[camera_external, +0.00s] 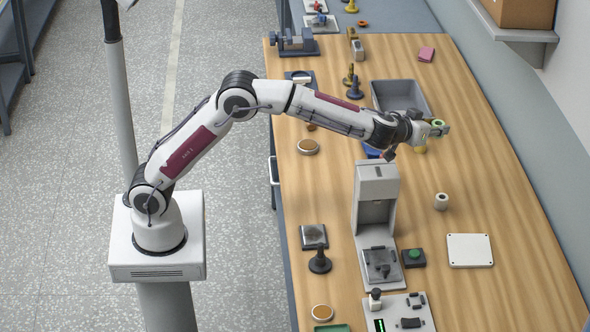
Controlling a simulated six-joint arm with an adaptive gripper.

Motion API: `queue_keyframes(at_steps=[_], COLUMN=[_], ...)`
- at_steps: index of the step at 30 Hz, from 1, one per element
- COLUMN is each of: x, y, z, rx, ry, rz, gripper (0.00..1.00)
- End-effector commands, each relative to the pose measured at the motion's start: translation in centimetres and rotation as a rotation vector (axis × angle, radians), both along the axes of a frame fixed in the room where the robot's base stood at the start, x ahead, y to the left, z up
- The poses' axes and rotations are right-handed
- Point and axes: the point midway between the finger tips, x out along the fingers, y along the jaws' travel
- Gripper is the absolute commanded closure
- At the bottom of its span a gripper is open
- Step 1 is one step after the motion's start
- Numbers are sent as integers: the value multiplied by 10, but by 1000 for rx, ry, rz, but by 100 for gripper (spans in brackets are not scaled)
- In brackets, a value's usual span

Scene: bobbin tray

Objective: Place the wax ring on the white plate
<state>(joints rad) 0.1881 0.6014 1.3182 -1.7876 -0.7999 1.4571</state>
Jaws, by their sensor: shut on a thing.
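My gripper (441,128) is at the end of the outstretched arm, above the far right part of the bench. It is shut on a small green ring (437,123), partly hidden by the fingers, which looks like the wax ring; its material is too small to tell. The white plate (469,250) is a flat square with small dark marks near its corners. It lies on the right side of the bench, nearer the camera than my gripper and apart from it. Its top is bare.
A white spool (441,201) stands between my gripper and the plate. A tall grey machine (376,200) and a green-button box (414,257) stand left of the plate. A grey bin (427,97) lies behind the arm. The wood around the plate is mostly clear.

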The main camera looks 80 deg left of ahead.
Motion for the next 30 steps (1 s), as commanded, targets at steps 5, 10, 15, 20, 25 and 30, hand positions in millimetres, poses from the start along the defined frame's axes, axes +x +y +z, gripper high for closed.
queue_keyframes(at_steps=[5, 10, 15, 20, 25, 30], x=[21, 35, 44, 48, 50, 52], y=[-47, -92, -131, -155, -175, -194], z=[-7, -14, -21, -26, -30, -34], rx=[-2, -2, -1, 0, -1, -1], ry=[0, 0, -1, 0, 0, -1], rz=[-33, -66, -94, -113, -130, -146], gripper=[89, 89, 89, 89, 89, 89])
